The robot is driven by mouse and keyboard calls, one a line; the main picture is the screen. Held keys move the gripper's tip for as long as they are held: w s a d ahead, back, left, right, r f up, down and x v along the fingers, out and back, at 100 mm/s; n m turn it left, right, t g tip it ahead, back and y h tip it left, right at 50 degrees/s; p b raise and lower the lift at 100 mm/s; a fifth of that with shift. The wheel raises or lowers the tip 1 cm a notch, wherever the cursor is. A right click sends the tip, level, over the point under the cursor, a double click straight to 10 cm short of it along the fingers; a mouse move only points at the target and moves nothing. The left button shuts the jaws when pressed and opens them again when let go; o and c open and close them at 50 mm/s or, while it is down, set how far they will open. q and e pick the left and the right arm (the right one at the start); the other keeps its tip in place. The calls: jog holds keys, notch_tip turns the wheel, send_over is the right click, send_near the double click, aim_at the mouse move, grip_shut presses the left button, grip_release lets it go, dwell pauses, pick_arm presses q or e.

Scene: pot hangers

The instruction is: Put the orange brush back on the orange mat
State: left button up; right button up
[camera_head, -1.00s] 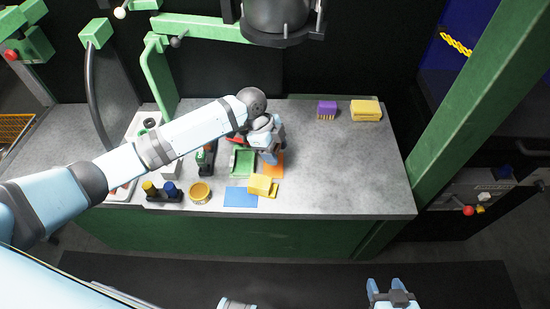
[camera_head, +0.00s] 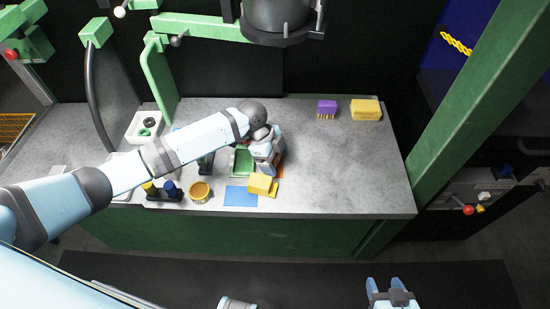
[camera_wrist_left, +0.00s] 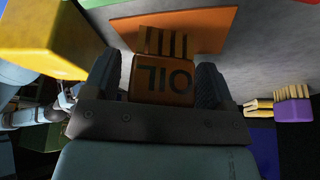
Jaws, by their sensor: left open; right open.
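The orange brush (camera_wrist_left: 162,80), marked OIL, is between the two fingers of my left gripper (camera_wrist_left: 162,85) in the left wrist view. Its bristles point toward the orange mat (camera_wrist_left: 200,30) and overlap it in that view; I cannot tell whether they touch. My left gripper is open around the brush. In the head view my left gripper (camera_head: 270,163) is low over the bench and covers the brush and most of the orange mat (camera_head: 281,172). My right gripper (camera_head: 392,290) is open and empty, in front of the bench at the lower right.
A yellow block (camera_head: 260,183) is close in front of my left gripper, beside a blue mat (camera_head: 241,197). A green tray (camera_head: 241,163) is just left. A purple brush (camera_head: 327,108) and a yellow sponge (camera_head: 365,110) are at the back. The bench's right side is clear.

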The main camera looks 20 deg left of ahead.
pick_arm(q)
jog(key=shift+r, duration=0.1)
jog(key=v, duration=1.2)
jog(key=shift+d+r, duration=0.1)
jog(key=s+d+f, duration=0.1)
jog(key=s, duration=0.1)
jog(key=s+d+f+n, duration=0.1)
jog(key=s+d, duration=0.1)
jog(key=s, duration=0.1)
jog(key=s+d+f+n, duration=0.1)
jog(key=s+f, duration=0.1)
jog(key=shift+s+d+t, duration=0.25)
jog(key=shift+d+t, duration=0.05)
jog(key=s+f+n+t, duration=0.15)
jog(key=s+n, duration=0.25)
jog(key=s, duration=0.4)
jog(key=s+a+r+n+t+y, duration=0.1)
jog(key=s+a+n+y, duration=0.1)
jog(key=s+a+n, duration=0.5)
jog(key=s+a+n+t+y, duration=0.1)
jog(key=s+a+n+y, duration=0.2)
jog(key=s, duration=0.5)
jog(key=w+d+f+t+h+p, duration=0.3)
jog(key=w+d+f+t+p, duration=0.1)
jog(key=w+d+t+p, duration=0.1)
jog(key=shift+w+d+f+t+p, duration=0.2)
jog(key=shift+d+f+t+p, duration=0.25)
jog(key=shift+t+p, duration=0.85)
